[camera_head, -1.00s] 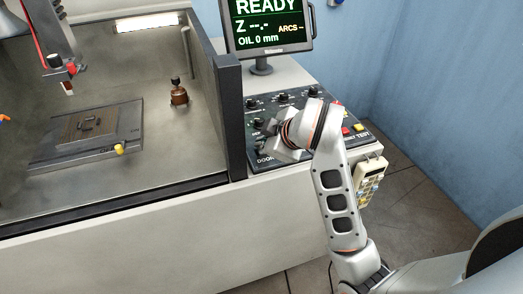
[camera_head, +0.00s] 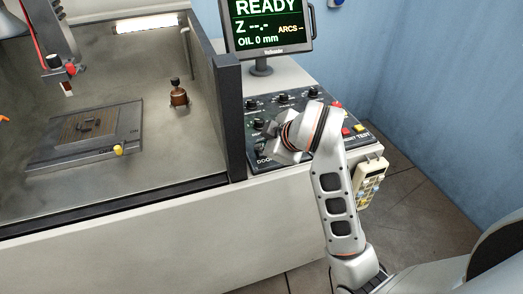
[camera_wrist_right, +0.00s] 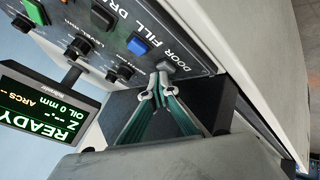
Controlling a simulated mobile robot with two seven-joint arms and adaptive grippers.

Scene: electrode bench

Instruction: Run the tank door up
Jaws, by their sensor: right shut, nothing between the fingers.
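The tank (camera_head: 190,150) is at the left in the head view, with a dark bar (camera_head: 110,204) along its front. I cannot tell the door's height from this view. The control panel (camera_head: 262,105) is right of the tank. In the wrist view, a grey key (camera_wrist_right: 174,67) sits by the word DOOR at the panel's edge. My right gripper (camera_wrist_right: 160,84) is shut and empty, its tips at or very near that key; contact cannot be told. In the head view, my right gripper (camera_head: 283,150) partly hides this corner of the panel. My left gripper is out of view.
A monitor (camera_head: 268,25) reading READY and OIL 0 mm stands behind the panel. A blue key (camera_wrist_right: 138,46) is beside the grey one. A handheld pendant (camera_head: 369,180) hangs at the panel's right side. A plate (camera_head: 60,155) lies in the tank.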

